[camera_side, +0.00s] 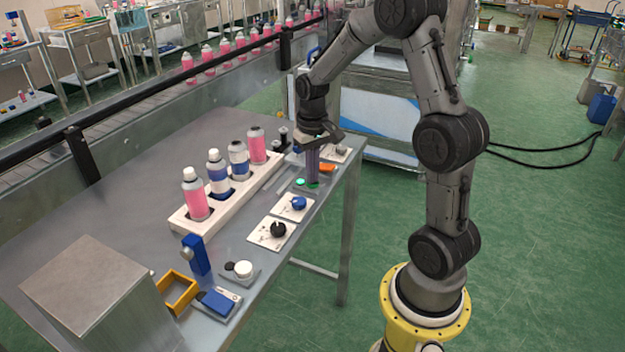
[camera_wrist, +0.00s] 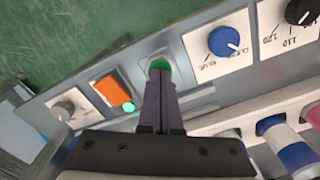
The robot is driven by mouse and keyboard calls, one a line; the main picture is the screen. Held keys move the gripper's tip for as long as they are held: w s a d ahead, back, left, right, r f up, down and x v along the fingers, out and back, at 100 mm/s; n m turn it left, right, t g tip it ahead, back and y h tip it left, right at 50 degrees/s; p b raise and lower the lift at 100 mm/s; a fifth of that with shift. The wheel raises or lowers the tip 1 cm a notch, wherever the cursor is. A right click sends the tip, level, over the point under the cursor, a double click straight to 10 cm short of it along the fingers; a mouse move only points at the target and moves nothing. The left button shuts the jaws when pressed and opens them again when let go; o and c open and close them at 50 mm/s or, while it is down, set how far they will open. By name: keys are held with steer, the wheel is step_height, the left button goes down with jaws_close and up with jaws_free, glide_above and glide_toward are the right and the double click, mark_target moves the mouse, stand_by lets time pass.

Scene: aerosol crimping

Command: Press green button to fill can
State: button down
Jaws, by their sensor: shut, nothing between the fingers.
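The green button (camera_wrist: 159,64) is round and sits on the grey control strip. In the wrist view my gripper (camera_wrist: 160,82) has its two dark purple fingers together, with the tips overlapping the button's lower edge. In the side view my gripper (camera_side: 313,181) points straight down, and a little of the green button (camera_side: 314,186) shows at its tips. I cannot tell whether the button is pushed in. Several cans, such as a pink one (camera_side: 196,200) and a blue-and-white one (camera_side: 218,180), stand upright in a white rack (camera_side: 184,223).
An orange switch (camera_wrist: 113,93) and a lit green lamp (camera_wrist: 128,107) are beside the button. A blue knob (camera_side: 299,203) and a black knob (camera_side: 278,230) are nearer the camera. A blue post (camera_side: 195,255), orange frame (camera_side: 178,290) and metal box (camera_side: 90,285) stand at the front.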

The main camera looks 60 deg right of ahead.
step_height(320, 180, up, 11)
stand_by(1.3)
steer(key=shift+f, duration=0.1)
steer(key=s+a+r+n+t, duration=0.2)
steer(key=s+a+r, duration=0.15)
steer(key=a, duration=0.25)
steer(key=s+a+r+n+t, duration=0.1)
steer(key=s+a+r, duration=0.1)
steer(key=a+r, duration=0.35)
steer(key=s+a+f+n+t, duration=0.2)
steer(key=s+a+f, duration=0.4)
steer(key=s, duration=0.4)
steer(key=shift+s+a+n+t, duration=0.25)
steer(key=shift+s+n+t, duration=0.05)
steer(key=shift+n, duration=0.2)
steer(key=shift+r, duration=0.1)
